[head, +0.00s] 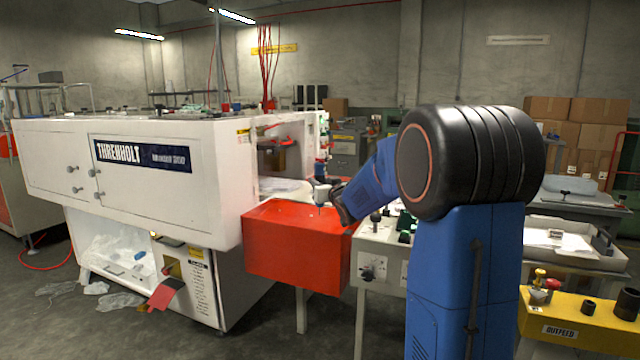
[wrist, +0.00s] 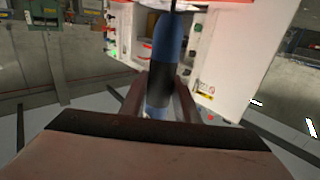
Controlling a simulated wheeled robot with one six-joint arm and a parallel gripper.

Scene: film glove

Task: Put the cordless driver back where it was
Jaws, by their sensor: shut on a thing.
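My gripper (head: 335,201) is above the right end of the red box-like stand (head: 300,252), beside the white machine. In the wrist view my gripper (wrist: 160,97) has its two dark fingers on either side of the cordless driver (wrist: 168,45), which has a blue body and a black band. The fingers are shut on it. The fingers hide part of the driver. I cannot tell whether its tip touches the red surface.
The white THRENHOLT machine (head: 130,175) stands directly left of and behind the red stand. A grey bench with knobs (head: 375,262) is to the right, partly behind my arm. A yellow OUTFEED unit (head: 560,332) is at lower right. Plastic film scraps (head: 120,300) lie on the floor at left.

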